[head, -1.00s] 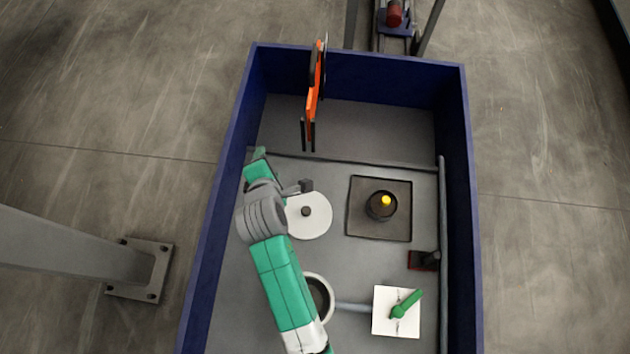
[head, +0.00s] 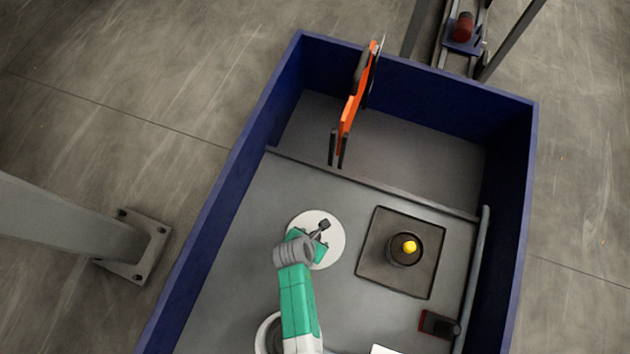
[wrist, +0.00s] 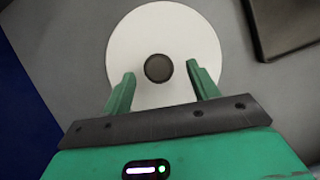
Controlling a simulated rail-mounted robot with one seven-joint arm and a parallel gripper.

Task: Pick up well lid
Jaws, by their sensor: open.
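The well lid (head: 338,240) is a flat white disc with a dark round knob in its middle, lying on the grey floor of the blue-walled bin. It also shows in the wrist view (wrist: 165,25), with its knob (wrist: 158,68) clear to see. I cannot tell how far the fingertips are above the lid.
A dark square plate (head: 376,255) with a yellow-topped round part (head: 408,248) lies right of the lid. A white ring (head: 264,338) is partly behind my arm. An orange upright part (head: 350,110) stands behind. Blue walls (head: 520,200) enclose the area.

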